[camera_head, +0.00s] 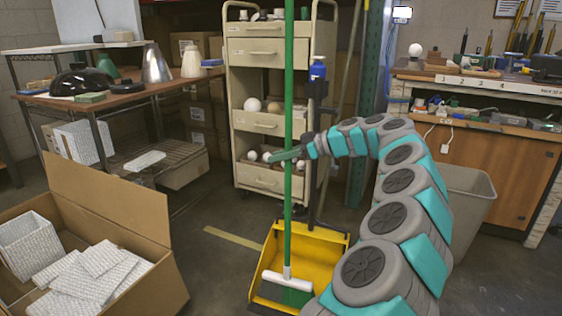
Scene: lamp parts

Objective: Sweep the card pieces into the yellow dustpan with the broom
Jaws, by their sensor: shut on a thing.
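My gripper (288,155) is shut on the long green handle of the broom (288,215), which stands nearly upright in the middle of the view. The broom's white head (287,281) and green bristles (298,297) are low in the picture and overlap the front part of the yellow dustpan (325,246). I cannot tell whether the bristles touch the pan or the floor. The dustpan rests on the floor, partly hidden by the broom and my arm. I cannot make out any card pieces on the floor or in the pan.
A large open cardboard box (115,215) with white textured packing stands at left. A beige drawer cart (262,110) is behind the broom. A grey bin (466,200) and a wooden workbench (500,170) are at right. Bare floor with a yellow strip (233,238) lies between box and dustpan.

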